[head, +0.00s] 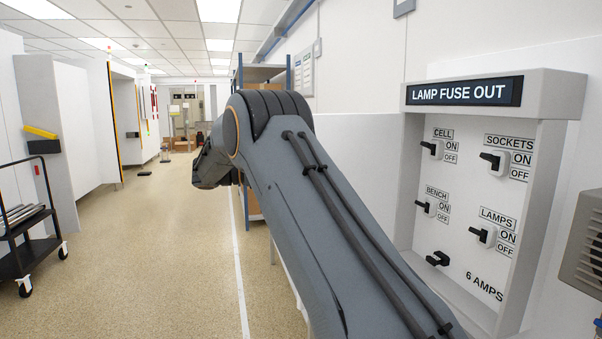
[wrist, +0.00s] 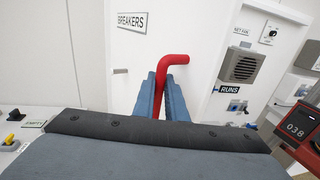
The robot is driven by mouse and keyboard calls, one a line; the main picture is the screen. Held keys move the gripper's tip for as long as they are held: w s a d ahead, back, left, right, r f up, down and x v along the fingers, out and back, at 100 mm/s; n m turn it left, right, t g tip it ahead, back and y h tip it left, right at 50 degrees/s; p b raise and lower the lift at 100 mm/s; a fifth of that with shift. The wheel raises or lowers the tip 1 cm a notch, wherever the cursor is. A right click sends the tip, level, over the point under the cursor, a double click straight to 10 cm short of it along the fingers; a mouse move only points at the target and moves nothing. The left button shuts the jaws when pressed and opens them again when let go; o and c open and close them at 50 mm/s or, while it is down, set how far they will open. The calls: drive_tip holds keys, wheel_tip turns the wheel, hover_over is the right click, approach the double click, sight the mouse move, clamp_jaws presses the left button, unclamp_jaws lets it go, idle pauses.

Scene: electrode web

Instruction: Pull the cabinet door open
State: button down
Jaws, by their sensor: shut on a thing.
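In the wrist view a white cabinet door (wrist: 195,25) carries a "BREAKERS" label (wrist: 131,22) and a red bent handle (wrist: 172,60). My gripper (wrist: 164,84) has its two blue fingers shut around the upright part of the red handle. The handle's upper bend sticks out above the fingers to the right. The lower part of the door is hidden behind my gripper. I cannot tell whether the door stands ajar. In the head view my arm blocks the middle, and neither the handle nor the fingers can be made out.
A switch panel reading "LAMP FUSE OUT" (head: 464,92) stands close on the right in the head view. A black cart (head: 30,215) stands at the left, with open floor (head: 165,270) between.

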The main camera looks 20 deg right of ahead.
drive_tip(key=shift+w, duration=0.3)
drive_tip(key=c, duration=2.1)
unclamp_jaws()
drive_tip(key=shift+d, duration=0.15)
